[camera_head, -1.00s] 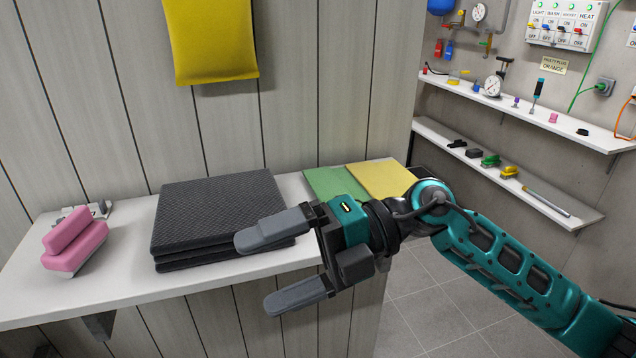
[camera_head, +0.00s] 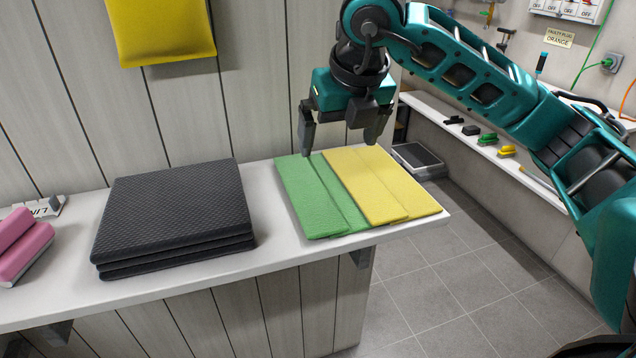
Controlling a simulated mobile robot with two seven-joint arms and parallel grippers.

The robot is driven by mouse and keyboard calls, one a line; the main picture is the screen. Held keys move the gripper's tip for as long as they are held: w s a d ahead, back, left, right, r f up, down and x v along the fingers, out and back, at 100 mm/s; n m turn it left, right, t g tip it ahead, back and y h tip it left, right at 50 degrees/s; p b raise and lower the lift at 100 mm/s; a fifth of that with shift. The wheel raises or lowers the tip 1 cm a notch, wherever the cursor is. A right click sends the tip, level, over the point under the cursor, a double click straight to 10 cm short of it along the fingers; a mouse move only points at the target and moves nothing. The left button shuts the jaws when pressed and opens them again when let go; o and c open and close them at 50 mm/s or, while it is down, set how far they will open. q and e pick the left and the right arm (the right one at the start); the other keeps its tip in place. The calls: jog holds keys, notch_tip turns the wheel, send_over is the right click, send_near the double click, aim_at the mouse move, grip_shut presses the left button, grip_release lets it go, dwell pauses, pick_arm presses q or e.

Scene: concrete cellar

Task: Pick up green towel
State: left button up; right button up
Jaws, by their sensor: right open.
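The green towel (camera_head: 312,203) lies flat and folded at the right end of the white shelf. A yellow towel (camera_head: 378,184) lies beside it on the right and seems to overlap its right part. My right gripper (camera_head: 338,148) is open and empty, pointing down above the far end of the two towels. One finger is over the green towel's far edge and the other over the yellow towel's far edge. Whether the fingertips touch the cloth is hard to tell. My left gripper is not in view.
A stack of dark grey textured mats (camera_head: 175,215) lies left of the towels on the white shelf (camera_head: 268,255). A pink object (camera_head: 22,245) is at the far left. A yellow cloth (camera_head: 162,30) hangs on the panelled wall behind. Tiled floor is open at right.

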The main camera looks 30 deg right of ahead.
send_near(324, 181)
jog(key=x, duration=0.2)
jog(key=shift+d+f, duration=0.3)
jog(key=shift+f, duration=0.15)
jog(key=x, duration=0.5)
jog(key=shift+w+a+f+p, duration=0.2)
jog(key=shift+a+f+p, duration=0.05)
jog(key=shift+p, duration=0.1)
jog(key=c, duration=1.1)
jog(key=shift+r, duration=0.15)
